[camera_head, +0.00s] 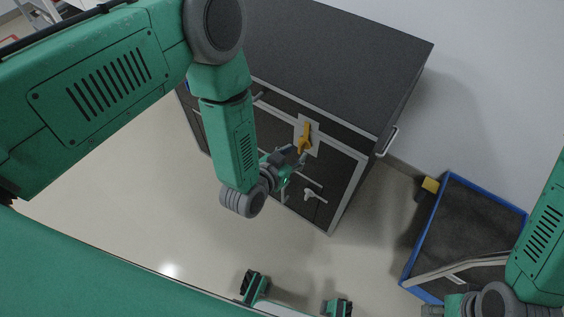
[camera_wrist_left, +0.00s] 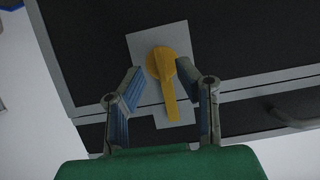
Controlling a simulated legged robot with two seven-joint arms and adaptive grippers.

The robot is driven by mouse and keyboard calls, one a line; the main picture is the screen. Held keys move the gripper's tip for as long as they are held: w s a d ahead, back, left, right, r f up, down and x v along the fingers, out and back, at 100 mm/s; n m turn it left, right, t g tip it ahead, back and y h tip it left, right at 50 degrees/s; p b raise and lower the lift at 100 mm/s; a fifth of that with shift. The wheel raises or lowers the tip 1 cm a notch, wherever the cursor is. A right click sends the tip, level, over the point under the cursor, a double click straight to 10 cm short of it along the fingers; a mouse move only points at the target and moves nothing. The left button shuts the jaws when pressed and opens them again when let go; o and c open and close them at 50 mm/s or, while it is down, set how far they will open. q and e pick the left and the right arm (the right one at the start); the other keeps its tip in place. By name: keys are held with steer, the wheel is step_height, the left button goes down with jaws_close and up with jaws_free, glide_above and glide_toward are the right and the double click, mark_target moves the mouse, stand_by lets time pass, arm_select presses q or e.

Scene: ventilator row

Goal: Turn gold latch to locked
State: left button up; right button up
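The gold latch (camera_head: 306,137) is on a light grey plate (camera_head: 314,148) on the upper front of a dark cabinet. In the left wrist view the latch (camera_wrist_left: 167,82) has a round hub at the top, and its handle points down, tilted slightly right. My left gripper (camera_head: 291,155) is close in front of the latch in the head view. In the left wrist view its two fingers (camera_wrist_left: 170,78) are spread apart, one on each side of the handle, with gaps showing.
The dark cabinet (camera_head: 330,50) has a flat bare top and a side handle (camera_head: 388,141). A smaller grey handle (camera_head: 315,195) is below the latch. A blue-rimmed bin (camera_head: 487,185) stands to the right, beside a small yellow block (camera_head: 430,184). The floor left of the cabinet is clear.

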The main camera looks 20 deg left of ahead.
arm_select(q)
steer(key=v, duration=0.9)
steer(key=shift+s, duration=0.15)
steer(key=s+a+f+n+g+y, duration=0.3)
steer(key=s+a+g, duration=0.9)
steer(key=s, duration=0.7)
steer(key=a+f+y, duration=0.1)
steer(key=a, duration=0.1)
steer(key=shift+s+a, duration=0.15)
steer(key=shift+a, duration=0.15)
